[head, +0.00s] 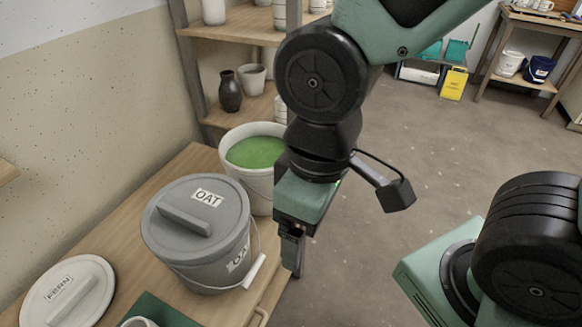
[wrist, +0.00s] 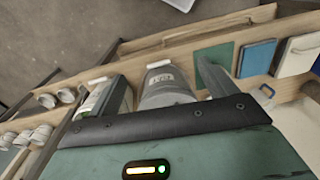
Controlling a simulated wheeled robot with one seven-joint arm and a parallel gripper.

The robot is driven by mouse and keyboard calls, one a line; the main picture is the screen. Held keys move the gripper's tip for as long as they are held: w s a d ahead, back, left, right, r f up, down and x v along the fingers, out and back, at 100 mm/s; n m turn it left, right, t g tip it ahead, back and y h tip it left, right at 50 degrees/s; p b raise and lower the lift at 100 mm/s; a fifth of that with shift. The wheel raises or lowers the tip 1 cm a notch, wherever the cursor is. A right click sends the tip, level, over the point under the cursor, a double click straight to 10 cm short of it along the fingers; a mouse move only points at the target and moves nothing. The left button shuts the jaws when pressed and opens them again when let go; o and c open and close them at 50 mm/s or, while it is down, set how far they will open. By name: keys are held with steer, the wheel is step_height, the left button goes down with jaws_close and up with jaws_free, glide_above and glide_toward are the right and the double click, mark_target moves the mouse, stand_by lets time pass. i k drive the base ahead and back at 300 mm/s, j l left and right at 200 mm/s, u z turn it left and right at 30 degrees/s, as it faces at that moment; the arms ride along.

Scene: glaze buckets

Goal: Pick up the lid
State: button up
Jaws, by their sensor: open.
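A round off-white lid (head: 67,293) labelled FERN, with a bar handle, lies on the wooden bench at the lower left of the head view. A grey lid (head: 196,217) labelled OAT, also with a bar handle, sits on a grey bucket (head: 205,277). An open bucket (head: 253,182) of green glaze stands behind it, without a lid. My gripper (head: 292,262) points down just right of the grey bucket, apart from both lids. It is open and nothing shows held in it. In the wrist view, a grey labelled bucket (wrist: 163,84) shows between the fingers.
The bench's right edge runs close beside the grey bucket, with its wire handle hanging there. A dark green mat (head: 158,310) and a partly cut-off cup lie in front. A shelf with pots (head: 230,91) stands behind. The floor (head: 420,160) to the right is clear.

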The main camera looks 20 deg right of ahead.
mark_target(78, 292)
steer(key=i+j+u, duration=0.1)
steer(key=u, duration=0.35)
steer(key=i+j+u, duration=0.15)
steer(key=u, duration=0.3)
steer(key=i+j+u, duration=0.15)
steer(key=u, duration=0.3)
